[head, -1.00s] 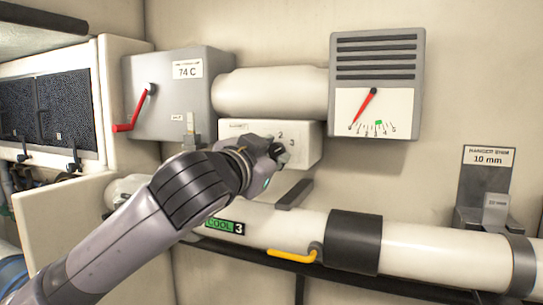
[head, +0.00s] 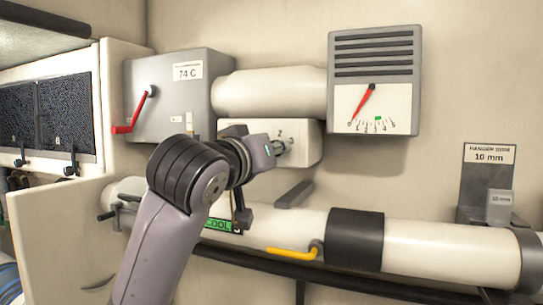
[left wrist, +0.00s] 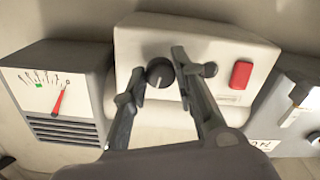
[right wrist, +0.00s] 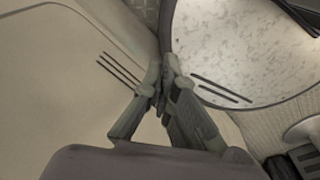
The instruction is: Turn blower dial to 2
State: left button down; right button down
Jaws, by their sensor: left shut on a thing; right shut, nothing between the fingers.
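The blower control box (head: 308,143) is white and mounted on the wall; a printed "2" shows above my left gripper (head: 279,148). In the left wrist view the box (left wrist: 135,45) carries a round black dial (left wrist: 160,72) with a pale pointer line, a smaller dark knob (left wrist: 209,69) and a red switch (left wrist: 241,74). My left gripper (left wrist: 157,66) has one finger on each side of the black dial and is shut on it. The gripper hides the dial in the head view. My right gripper (right wrist: 160,80) is shut and empty, seen only in the right wrist view.
A gauge (head: 374,108) with a red needle at its low left end hangs right of the box. A grey box (head: 165,120) with a red lever is at left. A white pipe (head: 440,248) with a yellow handle (head: 290,255) runs below.

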pick_arm(q)
jog(key=shift+n, duration=0.9)
jog(key=c, duration=1.3)
grip_release()
jog(key=v, duration=1.2)
jog(key=shift+f, duration=0.1)
